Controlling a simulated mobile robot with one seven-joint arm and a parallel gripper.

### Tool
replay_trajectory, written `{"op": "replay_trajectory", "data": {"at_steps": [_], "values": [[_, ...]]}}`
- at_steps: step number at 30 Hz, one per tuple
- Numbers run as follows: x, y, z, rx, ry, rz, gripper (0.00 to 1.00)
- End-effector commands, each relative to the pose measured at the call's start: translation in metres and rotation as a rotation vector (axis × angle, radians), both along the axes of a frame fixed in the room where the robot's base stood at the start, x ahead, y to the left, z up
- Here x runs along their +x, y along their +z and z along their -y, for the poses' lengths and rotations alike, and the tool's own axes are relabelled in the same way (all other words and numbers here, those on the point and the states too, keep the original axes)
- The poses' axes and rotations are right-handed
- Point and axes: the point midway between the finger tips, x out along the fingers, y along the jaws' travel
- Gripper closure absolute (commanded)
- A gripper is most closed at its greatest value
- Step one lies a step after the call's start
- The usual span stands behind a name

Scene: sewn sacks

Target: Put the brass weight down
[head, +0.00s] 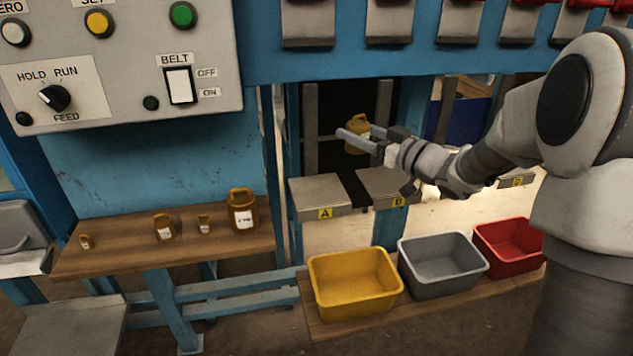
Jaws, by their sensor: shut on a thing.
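A brass weight (356,146) with a handle on top is between the fingers of my gripper (362,138). My gripper is shut on it and holds it in the air, in front of the dark opening behind the two grey platforms. One finger crosses in front of the weight and hides part of it. The weight looks roughly upright. Several other brass weights of different sizes, such as the large one (242,218), stand on the wooden shelf (105,262) at the left.
Grey platforms labelled A (318,190) and B (385,182) are bare below my gripper. A yellow bin (352,306), a grey bin (443,285) and a red bin (508,262) stand empty lower down. A control panel (120,60) hangs upper left.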

Motion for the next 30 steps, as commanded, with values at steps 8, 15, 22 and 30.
{"op": "replay_trajectory", "data": {"at_steps": [8,15,22,30], "values": [[-0.015,-0.033,-0.055,0.003,0.006,0.007,1.0],[-0.021,-0.046,-0.08,0.003,0.002,0.008,1.0],[-0.021,-0.059,-0.082,0.002,0.001,0.006,1.0],[-0.021,-0.088,-0.082,0.003,0.0,0.008,1.0]]}}
